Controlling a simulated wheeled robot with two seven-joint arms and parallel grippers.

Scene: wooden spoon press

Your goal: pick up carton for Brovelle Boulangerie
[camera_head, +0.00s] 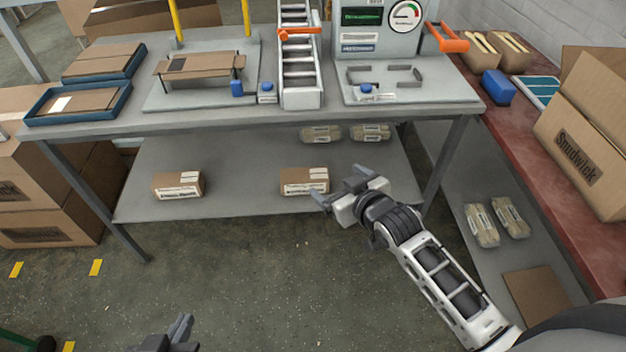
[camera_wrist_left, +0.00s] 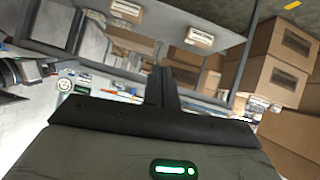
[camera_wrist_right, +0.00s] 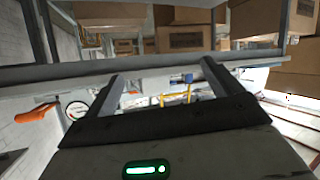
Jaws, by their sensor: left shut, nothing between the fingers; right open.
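Two small labelled cardboard cartons lie on the grey lower shelf (camera_head: 240,203) under the workbench: a left carton (camera_head: 178,186) and a right carton (camera_head: 305,181). The print on their labels is too small to read, so I cannot tell which is for Brovelle Boulangerie. Two cartons also show on a shelf in the left wrist view (camera_wrist_left: 200,38). My right gripper (camera_head: 338,190) is open and empty, just right of the right carton in the head view; contact is not clear. My left gripper (camera_head: 182,328) is shut and empty, low at the bottom edge, well away from both cartons.
The workbench top (camera_head: 215,117) above the shelf holds trays, a press rig and a gauge box. Wrapped bundles (camera_head: 320,133) lie farther back on the shelf. A red-topped side bench (camera_head: 500,130) and a large Snudwick box (camera_head: 590,135) stand right. The floor in front is clear.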

